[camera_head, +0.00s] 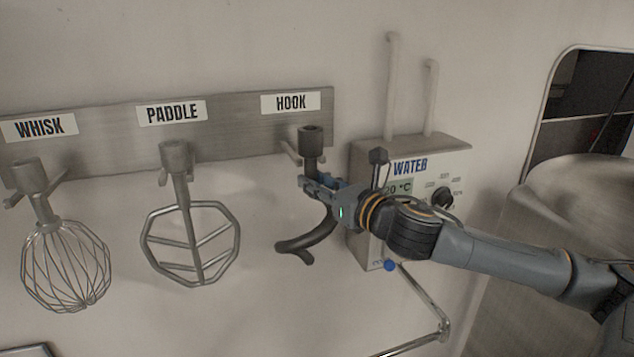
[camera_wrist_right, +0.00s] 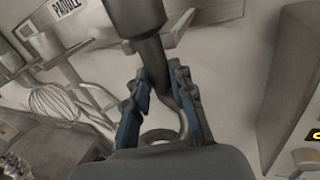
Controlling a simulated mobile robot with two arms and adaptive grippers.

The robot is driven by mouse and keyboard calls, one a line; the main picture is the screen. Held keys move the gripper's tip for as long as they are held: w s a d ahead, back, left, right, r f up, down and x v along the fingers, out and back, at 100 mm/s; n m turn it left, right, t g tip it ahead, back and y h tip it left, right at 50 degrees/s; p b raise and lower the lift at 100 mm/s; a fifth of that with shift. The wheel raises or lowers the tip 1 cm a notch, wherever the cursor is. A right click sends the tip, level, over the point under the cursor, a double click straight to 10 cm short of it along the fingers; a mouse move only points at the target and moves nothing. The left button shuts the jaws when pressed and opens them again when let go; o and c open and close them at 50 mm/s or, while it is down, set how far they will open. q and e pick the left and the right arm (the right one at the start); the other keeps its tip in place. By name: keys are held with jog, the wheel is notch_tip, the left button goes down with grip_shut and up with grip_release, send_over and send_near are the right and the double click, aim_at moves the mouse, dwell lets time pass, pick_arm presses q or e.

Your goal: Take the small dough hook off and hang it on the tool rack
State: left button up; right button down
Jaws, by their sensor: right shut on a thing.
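The small dough hook (camera_head: 312,240) is dark metal, with a thick round collar (camera_head: 311,138) at its top and a curved lower end. It is upright below the HOOK label of the tool rack (camera_head: 234,136), its collar by the prongs there. I cannot tell whether the collar rests on them. My right gripper (camera_head: 314,184) is shut on the hook's shank just below the collar. The right wrist view shows the blue-padded fingers (camera_wrist_right: 160,88) on both sides of the shank (camera_wrist_right: 152,55). My left gripper is out of view.
A whisk (camera_head: 66,262) and a paddle (camera_head: 190,240) hang at their labels to the left. The water unit (camera_head: 365,165), with two upright pipes and a knob, is on the wall close behind my right gripper. A bent metal pipe (camera_head: 425,300) runs below it.

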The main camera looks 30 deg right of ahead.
jog(key=shift+w+r, duration=0.2)
jog(key=shift+w+d, duration=0.15)
jog(key=shift+w, duration=0.2)
jog(key=shift+w+p, duration=0.25)
jog(key=shift+p, duration=0.05)
jog(key=shift+w, duration=0.1)
jog(key=shift+w+d, duration=0.2)
jog(key=shift+w, duration=0.4)
jog(key=shift+f, duration=0.55)
dwell(0.6)
